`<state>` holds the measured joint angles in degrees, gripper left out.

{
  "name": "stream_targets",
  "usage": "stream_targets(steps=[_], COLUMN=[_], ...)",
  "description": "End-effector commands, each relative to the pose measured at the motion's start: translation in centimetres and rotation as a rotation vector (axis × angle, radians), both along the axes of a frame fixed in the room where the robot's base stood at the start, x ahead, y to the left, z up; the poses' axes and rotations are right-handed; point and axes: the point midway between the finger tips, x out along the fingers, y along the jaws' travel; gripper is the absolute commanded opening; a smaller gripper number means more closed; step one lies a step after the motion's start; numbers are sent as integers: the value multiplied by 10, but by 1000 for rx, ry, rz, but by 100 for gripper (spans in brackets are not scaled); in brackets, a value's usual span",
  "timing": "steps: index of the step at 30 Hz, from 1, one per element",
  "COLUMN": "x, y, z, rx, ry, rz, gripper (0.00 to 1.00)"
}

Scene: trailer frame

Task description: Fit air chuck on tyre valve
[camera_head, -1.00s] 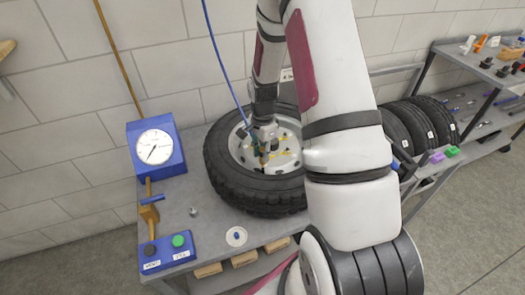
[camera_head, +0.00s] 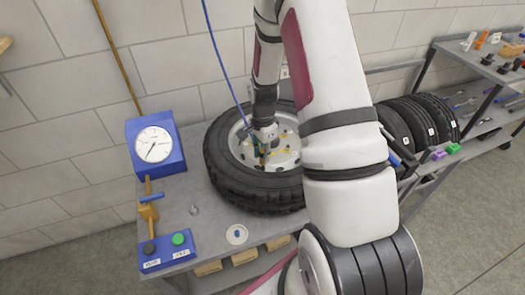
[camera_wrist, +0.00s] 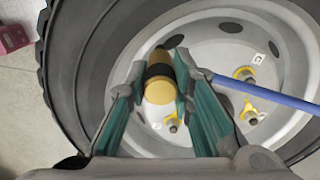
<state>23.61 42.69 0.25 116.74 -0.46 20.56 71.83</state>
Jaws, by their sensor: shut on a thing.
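My gripper (camera_head: 263,150) is shut on the air chuck and is over the wheel rim in the head view. The air chuck (camera_wrist: 160,78), a brass cylinder with a black band, sits between the two teal-padded fingers in the wrist view. The tyre (camera_head: 226,180) lies flat on the bench around a silver rim (camera_wrist: 215,50). I cannot make out the tyre valve; the chuck and fingers cover part of the rim. I cannot tell whether the chuck touches a valve.
A blue hose (camera_head: 225,60) hangs down to the wheel and crosses the rim in the wrist view (camera_wrist: 270,97). A blue gauge box (camera_head: 155,147) and a button box (camera_head: 168,250) stand left on the bench. Yellow-marked studs (camera_wrist: 247,112) stand on the rim. More tyres (camera_head: 415,123) are right.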

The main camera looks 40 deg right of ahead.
Motion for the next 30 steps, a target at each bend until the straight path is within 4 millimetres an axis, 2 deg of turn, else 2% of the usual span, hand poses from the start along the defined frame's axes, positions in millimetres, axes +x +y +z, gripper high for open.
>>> stream_targets(steps=[12,21,22,25,30], x=[1,0,0,0,0], y=[0,0,0,0,0], z=[-13,-15,-15,-15,-15], rx=[0,0,0,0,0], ry=[0,-1,-1,-1,-1], rz=[-1,0,0,0,0], gripper=[0,0,23,45,45])
